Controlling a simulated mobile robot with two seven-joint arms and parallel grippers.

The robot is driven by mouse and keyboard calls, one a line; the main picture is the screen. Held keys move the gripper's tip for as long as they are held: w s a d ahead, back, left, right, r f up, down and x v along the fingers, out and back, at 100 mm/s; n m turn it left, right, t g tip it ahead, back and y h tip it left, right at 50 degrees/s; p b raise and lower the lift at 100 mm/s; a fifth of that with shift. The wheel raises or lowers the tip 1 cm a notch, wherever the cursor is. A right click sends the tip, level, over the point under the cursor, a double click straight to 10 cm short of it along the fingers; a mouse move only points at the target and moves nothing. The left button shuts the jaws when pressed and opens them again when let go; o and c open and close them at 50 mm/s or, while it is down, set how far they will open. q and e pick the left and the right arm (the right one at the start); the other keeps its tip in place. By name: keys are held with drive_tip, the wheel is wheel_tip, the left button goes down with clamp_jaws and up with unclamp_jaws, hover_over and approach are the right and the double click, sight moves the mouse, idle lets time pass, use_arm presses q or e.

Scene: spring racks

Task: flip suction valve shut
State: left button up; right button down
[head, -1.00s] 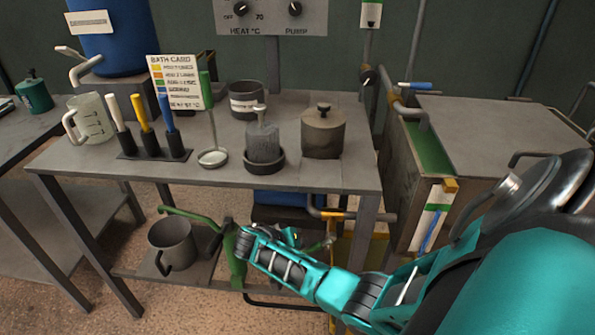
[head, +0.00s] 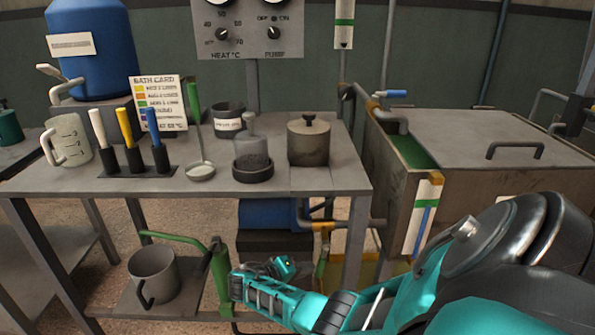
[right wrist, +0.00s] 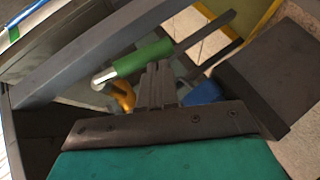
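Under the bench's right end, a dark pipe with an orange-brass valve (head: 323,226) shows in the head view. A green lever handle (head: 322,262) hangs below it. In the right wrist view the green handle (right wrist: 143,62) slants behind my fingers, with a metal end, and the orange-brass valve body (right wrist: 122,95) is beside it. My right gripper (right wrist: 159,72) has its dark fingers together, with nothing visible between them. Its tips overlap the view of the handle; I cannot tell whether they touch. In the head view my right gripper (head: 296,266) is small and partly hidden. My left gripper is out of view.
The grey bench (head: 90,185) holds a ladle, jugs and pots above the valve. A green hand pump (head: 218,275) and a grey pot (head: 153,274) stand low on the left. A covered tank (head: 400,200) stands on the right. A dark block (right wrist: 265,80) is close to my fingers.

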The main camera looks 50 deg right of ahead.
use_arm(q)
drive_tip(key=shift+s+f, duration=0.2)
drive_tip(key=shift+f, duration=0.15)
use_arm(e)
drive_tip(key=shift+s+d+f, duration=0.4)
drive_tip(key=shift+s+f, duration=0.05)
drive_tip(key=shift+s, duration=0.05)
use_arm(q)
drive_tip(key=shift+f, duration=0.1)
use_arm(e)
drive_tip(key=shift+s+d+f, duration=0.1)
drive_tip(key=shift+s, duration=0.05)
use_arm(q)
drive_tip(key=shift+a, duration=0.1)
